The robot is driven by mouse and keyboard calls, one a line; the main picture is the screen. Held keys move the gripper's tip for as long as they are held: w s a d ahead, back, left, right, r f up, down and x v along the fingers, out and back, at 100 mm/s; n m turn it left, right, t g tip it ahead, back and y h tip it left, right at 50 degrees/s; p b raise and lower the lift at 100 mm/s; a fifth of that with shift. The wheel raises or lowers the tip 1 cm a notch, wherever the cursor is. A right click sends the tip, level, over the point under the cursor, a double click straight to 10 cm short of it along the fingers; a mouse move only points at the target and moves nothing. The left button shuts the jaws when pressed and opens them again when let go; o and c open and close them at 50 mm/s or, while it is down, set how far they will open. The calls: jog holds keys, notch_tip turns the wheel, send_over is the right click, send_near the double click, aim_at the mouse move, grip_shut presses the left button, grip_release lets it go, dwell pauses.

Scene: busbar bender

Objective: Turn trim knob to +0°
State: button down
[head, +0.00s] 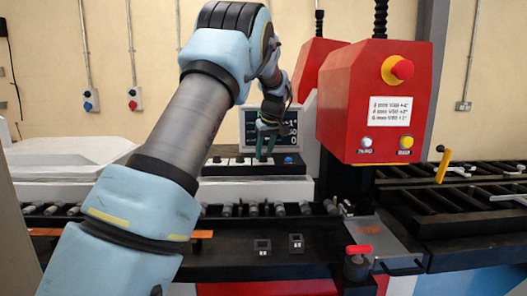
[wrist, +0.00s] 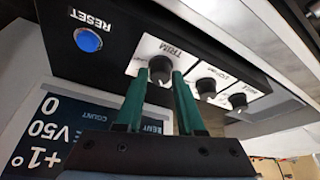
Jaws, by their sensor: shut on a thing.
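The trim knob (wrist: 161,68) is a dark round knob on a white plate marked TRIM in the wrist view. My gripper (wrist: 160,84) has two green fingers, one on each side of the knob, and is shut on it. In the head view my gripper (head: 265,146) reaches down to the control panel (head: 232,170), and its fingers hide the trim knob there. The display (wrist: 62,128) reads +1°, V50 and a count of 0 in the wrist view. It stands behind the panel in the head view (head: 290,128).
Two more dark knobs (wrist: 206,87) (wrist: 238,101) sit beside the trim knob. A blue RESET button (wrist: 88,40) is on its other side. The red machine head (head: 375,110) with a red emergency button (head: 401,69) stands right of my gripper. Rollers (head: 253,209) lie in front of the panel.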

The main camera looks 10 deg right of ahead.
jog(key=n+y+p, duration=0.1)
jog(key=n, duration=0.1)
jog(key=n+y+p, duration=0.1)
jog(key=n+p, duration=0.1)
jog(key=n, duration=0.1)
jog(key=shift+d+r+n+g, duration=0.1)
jog(key=shift+d+n+g, duration=0.05)
jog(key=shift+n+g, duration=0.2)
jog(key=shift+w+n+g+y+p, duration=0.1)
jog(key=shift+n+g+y+p, duration=0.4)
jog(key=shift+n+p, duration=0.95)
jog(key=shift+f+n, duration=0.2)
jog(key=shift+n, duration=0.1)
jog(key=c, duration=0.5)
grip_release()
jog(key=shift+d+r, duration=0.1)
jog(key=b+v, duration=0.2)
jog(key=v, duration=0.5)
jog(key=shift+r, duration=0.2)
